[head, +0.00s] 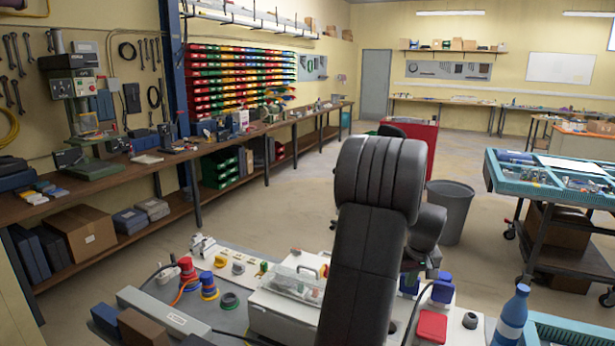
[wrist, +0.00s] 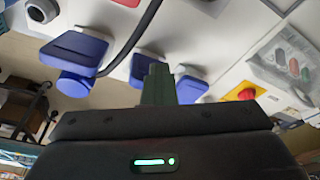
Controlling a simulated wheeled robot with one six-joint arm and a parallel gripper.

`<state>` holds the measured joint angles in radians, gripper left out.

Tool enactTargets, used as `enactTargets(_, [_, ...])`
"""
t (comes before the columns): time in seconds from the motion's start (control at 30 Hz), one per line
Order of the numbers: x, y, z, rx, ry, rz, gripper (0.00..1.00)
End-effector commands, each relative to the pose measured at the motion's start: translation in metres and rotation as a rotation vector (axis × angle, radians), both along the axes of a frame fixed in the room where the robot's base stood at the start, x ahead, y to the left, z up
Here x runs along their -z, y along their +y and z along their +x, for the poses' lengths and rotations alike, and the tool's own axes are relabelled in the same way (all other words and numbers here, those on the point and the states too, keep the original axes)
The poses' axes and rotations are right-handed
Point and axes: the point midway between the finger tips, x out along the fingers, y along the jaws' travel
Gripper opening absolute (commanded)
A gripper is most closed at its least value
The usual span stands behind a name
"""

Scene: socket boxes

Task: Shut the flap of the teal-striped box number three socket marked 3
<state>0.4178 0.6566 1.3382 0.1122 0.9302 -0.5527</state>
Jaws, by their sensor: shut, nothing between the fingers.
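I cannot make out a teal stripe or a number 3 on any box in either view. In the wrist view, a blue flap (wrist: 75,50) stands out from a white box at the left, with a round blue plug (wrist: 77,84) beside it. A second blue flap (wrist: 146,64) lies just behind my gripper (wrist: 157,72), and another blue part (wrist: 190,90) shows to its right. My gripper is shut and empty; I cannot tell whether its tip touches the flap. In the head view, a blue socket cover (head: 443,289) shows right of my arm, which hides my gripper and much of the bench.
A black cable (wrist: 130,38) runs past the flaps. A red button on a yellow base (wrist: 246,92) and a clear-lidded case (wrist: 290,62) are to the right. A red flap (head: 432,325) and a blue bottle (head: 513,315) stand at the right of the bench.

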Motion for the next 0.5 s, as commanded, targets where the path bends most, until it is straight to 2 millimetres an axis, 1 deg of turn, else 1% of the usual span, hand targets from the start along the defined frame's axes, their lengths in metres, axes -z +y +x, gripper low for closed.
enactTargets(0.03, [0.03,0.006,-0.009,0.003,0.049,0.031,0.0])
enactTargets(0.17, [0.028,0.002,-0.002,0.002,0.049,0.03,0.0])
enactTargets(0.5, [0.022,-0.011,0.025,0.002,0.04,0.024,0.0])
